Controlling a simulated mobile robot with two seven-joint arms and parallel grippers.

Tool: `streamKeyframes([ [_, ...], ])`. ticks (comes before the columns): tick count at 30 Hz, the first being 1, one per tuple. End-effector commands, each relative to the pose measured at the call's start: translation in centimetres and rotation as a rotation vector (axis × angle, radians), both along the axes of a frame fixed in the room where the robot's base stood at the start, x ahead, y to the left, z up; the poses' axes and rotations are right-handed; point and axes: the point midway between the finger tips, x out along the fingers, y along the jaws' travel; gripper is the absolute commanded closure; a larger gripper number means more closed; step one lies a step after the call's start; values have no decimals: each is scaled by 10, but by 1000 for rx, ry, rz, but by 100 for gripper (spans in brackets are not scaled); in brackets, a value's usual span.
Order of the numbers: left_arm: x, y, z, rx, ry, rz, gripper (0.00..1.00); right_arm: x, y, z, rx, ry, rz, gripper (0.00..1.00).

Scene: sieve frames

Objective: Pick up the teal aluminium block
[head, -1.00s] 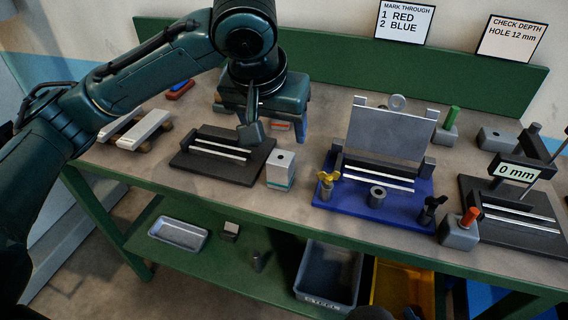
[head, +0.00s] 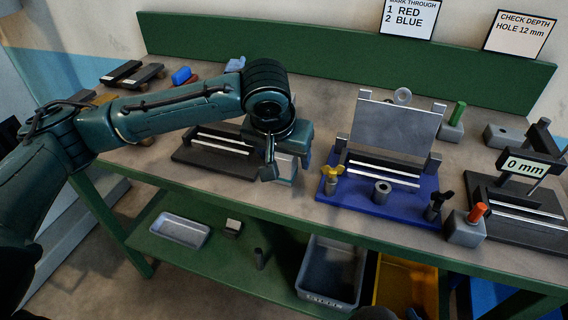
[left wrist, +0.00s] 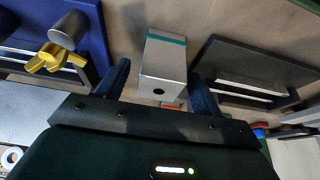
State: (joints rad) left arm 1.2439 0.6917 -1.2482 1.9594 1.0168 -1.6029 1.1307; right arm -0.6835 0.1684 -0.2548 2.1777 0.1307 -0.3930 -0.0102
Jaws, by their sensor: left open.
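The teal aluminium block is a silver block (left wrist: 163,58) with a teal band near one end and a dark hole in the face towards the camera. It stands upright on the bench to the right of a dark fixture with pale rails. In the head view the block (head: 286,168) is partly hidden by my left gripper (head: 288,160). In the left wrist view my left gripper (left wrist: 162,88) is open, one finger on each side of the block. I cannot tell whether either finger touches it. My right gripper is not in view.
The dark railed fixture (head: 190,155) is close on the left. A blue fixture (head: 340,200) with a yellow wing knob (head: 332,175) and an upright grey plate (head: 395,128) is on the right. Grey and yellow bins stand on the lower shelf.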

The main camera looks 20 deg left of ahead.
Motion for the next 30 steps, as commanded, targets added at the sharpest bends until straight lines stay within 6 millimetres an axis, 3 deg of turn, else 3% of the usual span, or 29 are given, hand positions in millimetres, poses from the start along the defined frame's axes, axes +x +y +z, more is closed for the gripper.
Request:
streamKeyframes([
  [4, 0, 0, 0, -1, 0, 0, 34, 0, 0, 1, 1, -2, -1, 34],
  [25, 0, 0, 1, -1, 0, 0, 91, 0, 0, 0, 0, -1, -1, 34],
  [30, 0, -1, 2, -2, -3, -1, 92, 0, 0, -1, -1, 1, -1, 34],
])
